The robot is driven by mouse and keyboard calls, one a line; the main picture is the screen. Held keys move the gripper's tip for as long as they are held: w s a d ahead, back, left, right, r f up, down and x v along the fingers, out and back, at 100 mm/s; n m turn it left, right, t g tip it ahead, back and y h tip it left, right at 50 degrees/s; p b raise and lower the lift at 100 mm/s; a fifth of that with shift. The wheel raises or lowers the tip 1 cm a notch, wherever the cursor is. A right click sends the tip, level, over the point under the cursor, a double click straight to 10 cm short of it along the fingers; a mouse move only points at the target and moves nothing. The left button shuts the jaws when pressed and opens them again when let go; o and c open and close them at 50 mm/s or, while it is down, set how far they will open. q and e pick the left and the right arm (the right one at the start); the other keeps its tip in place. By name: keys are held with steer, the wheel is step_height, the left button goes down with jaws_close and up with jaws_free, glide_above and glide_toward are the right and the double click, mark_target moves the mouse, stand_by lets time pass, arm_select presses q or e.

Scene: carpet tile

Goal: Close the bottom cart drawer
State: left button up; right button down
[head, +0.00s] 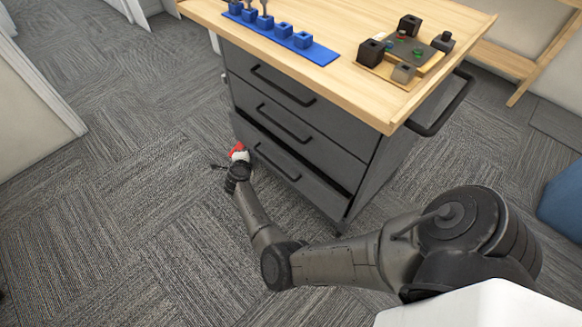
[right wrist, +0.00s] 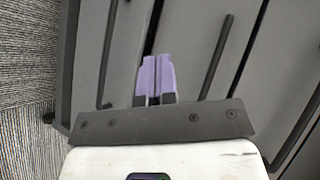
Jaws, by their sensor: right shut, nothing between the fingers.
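The grey cart (head: 365,190) has three dark drawers with black bar handles. Its bottom drawer (head: 315,190) stands slightly out, with a dark gap along its top edge. The bottom drawer's handle (head: 277,162) faces the open floor. My right gripper is low at the left end of that drawer front in the head view, where its fingertips are hard to make out. In the right wrist view my right gripper (right wrist: 155,75) has its purple fingers together and empty. They point at the bottom drawer front (right wrist: 124,45), near its top edge; contact cannot be told. My left gripper is out of view.
The wooden cart top (head: 335,25) bears a blue strip (head: 318,50) with several blue blocks, and a tray with dark blocks. A side handle (head: 440,108) sticks out at the right. Carpet floor (head: 110,200) left of the cart is clear.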

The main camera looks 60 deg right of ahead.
steer(key=s+a+f+m+g+y, duration=0.2)
steer(key=s+f+m+g+y, duration=0.15)
steer(key=s+m+g, duration=0.5)
steer(key=m+b, duration=0.2)
steer(key=b, duration=0.4)
glide_toward(294, 167)
steer(key=shift+n+t+h, duration=0.25)
steer(key=f, duration=0.1)
steer(key=s+d+f, duration=0.1)
steer(key=f, duration=0.1)
steer(key=d+f, duration=0.1)
steer(key=shift+s+d+f, duration=0.2)
steer(key=shift+s+f, duration=0.05)
steer(key=shift+s+d+r+b, duration=0.1)
steer(key=shift+s+d+b, duration=0.15)
steer(key=shift+d+b, duration=0.4)
steer(key=shift+d, duration=0.25)
